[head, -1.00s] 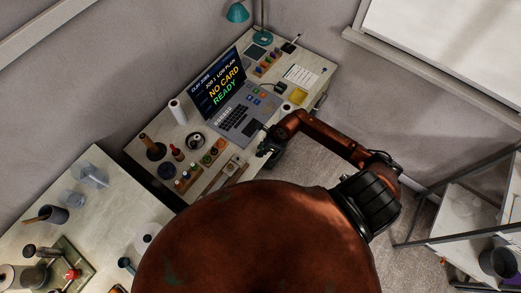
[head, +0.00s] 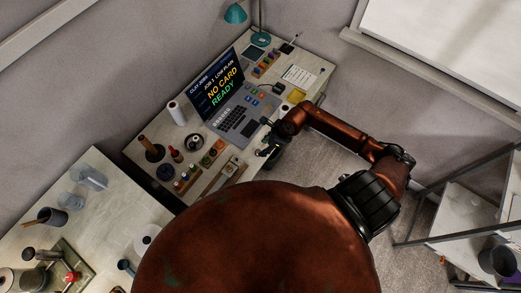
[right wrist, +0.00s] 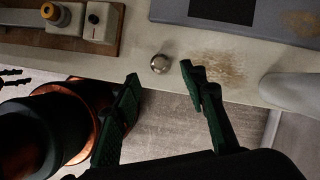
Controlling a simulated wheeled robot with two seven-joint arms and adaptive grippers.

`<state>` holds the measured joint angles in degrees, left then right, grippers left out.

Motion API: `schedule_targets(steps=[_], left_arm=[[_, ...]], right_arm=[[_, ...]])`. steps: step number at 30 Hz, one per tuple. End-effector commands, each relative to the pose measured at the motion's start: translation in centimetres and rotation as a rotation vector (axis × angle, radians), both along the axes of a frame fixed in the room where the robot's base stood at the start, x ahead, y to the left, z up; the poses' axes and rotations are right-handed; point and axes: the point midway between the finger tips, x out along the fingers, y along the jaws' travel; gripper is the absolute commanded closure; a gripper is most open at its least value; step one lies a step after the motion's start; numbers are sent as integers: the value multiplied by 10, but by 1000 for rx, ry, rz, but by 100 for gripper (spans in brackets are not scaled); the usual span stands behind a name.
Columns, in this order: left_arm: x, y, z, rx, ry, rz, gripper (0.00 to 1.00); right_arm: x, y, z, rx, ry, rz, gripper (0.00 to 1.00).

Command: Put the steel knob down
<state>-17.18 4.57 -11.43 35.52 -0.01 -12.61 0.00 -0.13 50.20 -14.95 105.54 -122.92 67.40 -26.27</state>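The steel knob (right wrist: 160,63) is a small round shiny piece. In the right wrist view it rests on the desk top close to the front edge. My right gripper (right wrist: 160,74) is open, with one dark green finger to each side of the knob's line and a clear gap between them. The fingers do not appear to touch the knob. In the head view my right gripper (head: 265,148) is at the desk's front edge, and the knob cannot be made out there. My left gripper is not in view.
The laptop (head: 238,112) stands behind the gripper on the desk. A pale rounded object (right wrist: 290,90) is at the right. The desk edge drops to grey floor (right wrist: 210,125).

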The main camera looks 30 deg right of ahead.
Motion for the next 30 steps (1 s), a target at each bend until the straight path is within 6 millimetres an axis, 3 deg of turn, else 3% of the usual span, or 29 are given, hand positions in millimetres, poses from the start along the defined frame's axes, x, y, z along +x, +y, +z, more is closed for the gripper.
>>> schedule_targets(steps=[6,12,30], left_arm=[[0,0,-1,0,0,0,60],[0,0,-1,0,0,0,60],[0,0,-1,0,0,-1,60]], right_arm=[[-12,-12,38,-4,-1,2,61],[-17,-17,55,-2,0,1,61],[-17,-17,58,1,1,0,61]])
